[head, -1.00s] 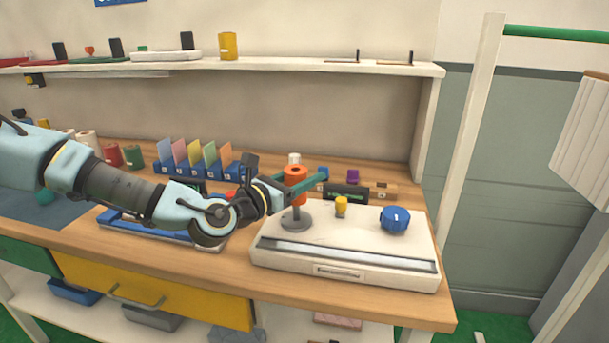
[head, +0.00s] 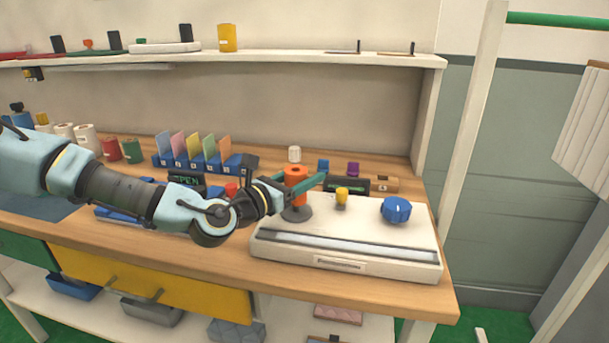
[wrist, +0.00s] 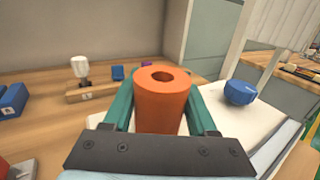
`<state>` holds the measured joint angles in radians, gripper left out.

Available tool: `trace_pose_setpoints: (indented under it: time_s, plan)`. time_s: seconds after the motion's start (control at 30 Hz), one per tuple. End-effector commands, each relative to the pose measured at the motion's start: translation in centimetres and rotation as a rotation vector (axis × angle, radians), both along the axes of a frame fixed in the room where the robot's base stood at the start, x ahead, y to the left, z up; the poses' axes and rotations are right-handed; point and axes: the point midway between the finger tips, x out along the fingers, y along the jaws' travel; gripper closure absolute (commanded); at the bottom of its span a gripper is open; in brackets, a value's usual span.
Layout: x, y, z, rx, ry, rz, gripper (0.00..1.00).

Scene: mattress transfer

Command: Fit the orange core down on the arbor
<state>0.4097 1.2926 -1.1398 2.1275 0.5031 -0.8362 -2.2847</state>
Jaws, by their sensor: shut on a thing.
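The orange core (head: 295,175) is an upright cylinder with a hole in its top. My gripper (head: 296,182) is shut on it, with a green finger on each side. In the wrist view the core (wrist: 161,100) stands between the fingers (wrist: 160,112). The arbor's round grey base (head: 297,214) sits on the left of the white machine (head: 345,265), right under the core. The core's lower end is close above this base. The arbor's post is hidden, and I cannot tell whether the core is around it or touches the base.
A yellow knob (head: 341,195) and a blue ribbed knob (head: 397,210) stand on the machine to the right. Behind it are a dark display (head: 349,184), a wooden block (head: 381,184) and a white spool (head: 294,154). Colored cards (head: 194,147) stand at the left.

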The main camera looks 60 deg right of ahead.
Motion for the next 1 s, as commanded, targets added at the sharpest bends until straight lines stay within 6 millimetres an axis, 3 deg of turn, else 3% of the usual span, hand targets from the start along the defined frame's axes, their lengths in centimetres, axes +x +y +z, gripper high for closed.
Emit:
trace_pose_setpoints:
  time_s: [1.0]
  plan:
    - [0.0,0.0,-2.5,-0.001,0.0,0.0,0.97]
